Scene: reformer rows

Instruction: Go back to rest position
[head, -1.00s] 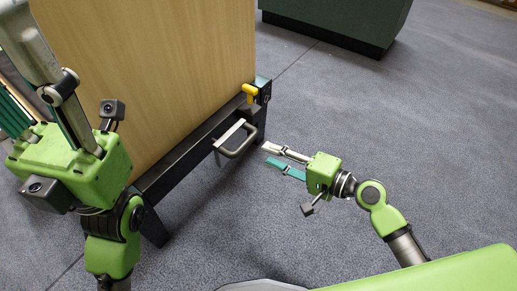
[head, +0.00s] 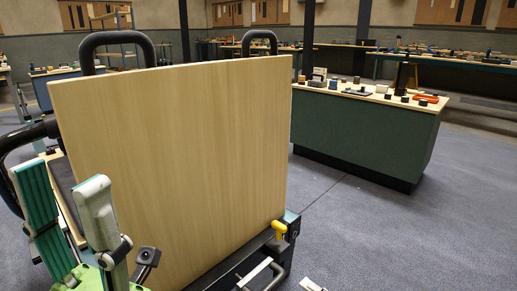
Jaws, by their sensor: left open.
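My left gripper (head: 62,186) is at the lower left, pointing up, with a teal-padded finger and a pale grey finger spread apart. It is open and nothing shows between the fingers. It is in front of the left edge of a large upright wooden panel (head: 180,150). Of my right gripper, only what looks like a pale fingertip (head: 312,285) shows at the bottom edge; the rest is out of frame.
The panel stands on a dark frame with a yellow knob (head: 279,228) and a handle (head: 262,275). Black curved handles (head: 118,38) rise behind it. A green workbench (head: 370,135) with small items stands at the right. Grey floor (head: 400,230) is clear at the lower right.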

